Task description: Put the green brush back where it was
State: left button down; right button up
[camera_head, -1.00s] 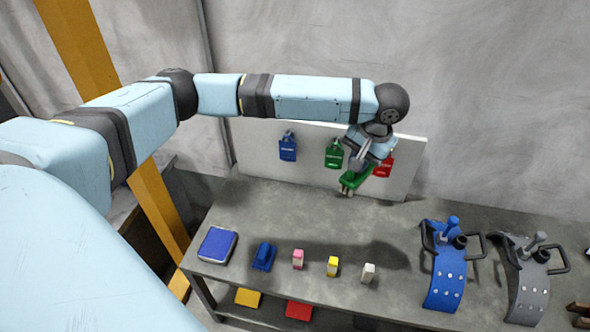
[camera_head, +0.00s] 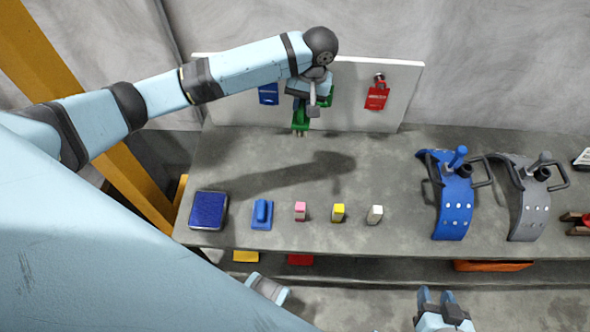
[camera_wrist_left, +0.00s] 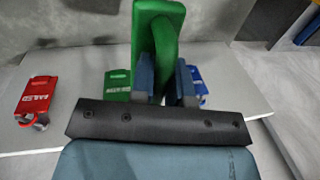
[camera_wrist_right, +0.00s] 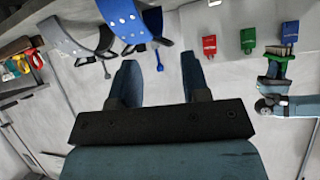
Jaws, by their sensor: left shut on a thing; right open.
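My left gripper (camera_head: 304,98) is shut on the green brush (camera_head: 300,120) and holds it in front of the white board, above the bench. The brush also shows between the fingers in the left wrist view (camera_wrist_left: 157,22) and near the board in the right wrist view (camera_wrist_right: 274,82). A green tag (camera_wrist_right: 247,38) hangs on the board between a red tag (camera_wrist_right: 209,45) and a blue tag (camera_wrist_right: 289,32); in the head view my left gripper mostly hides it. My right gripper (camera_head: 436,298) is open and empty in front of the bench.
The white board (camera_head: 350,90) stands at the bench's back. Blue (camera_head: 455,205) and grey (camera_head: 529,210) curved parts stand right. The bench middle is clear.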

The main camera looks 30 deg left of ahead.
pick_arm(q)
jog(key=shift+n, duration=0.5)
jog(key=f, duration=0.2)
jog(key=f+b, duration=0.1)
jog(key=f, duration=0.2)
jog(key=s+a+f, duration=0.1)
jog(key=f, duration=0.2)
jog(key=shift+a+b, duration=0.1)
jog(key=shift+b, duration=0.3)
notch_tip(320, 180, down, 14)
jog(key=b, duration=0.3)
jog(key=shift+w+b, duration=0.1)
jog(key=shift+b, duration=0.2)
jog(key=shift+f, duration=0.3)
pick_arm(e)
jog(key=shift+w+a+f+t, duration=0.2)
jog(key=shift+a+f+t, duration=0.05)
jog(key=shift+a+t, duration=0.15)
pick_arm(q)
jog(key=c, duration=1.1)
grip_release()
jog(key=shift+f, duration=0.1)
pick_arm(e)
jog(key=shift+d+f, duration=0.15)
jog(key=shift+f, duration=0.2)
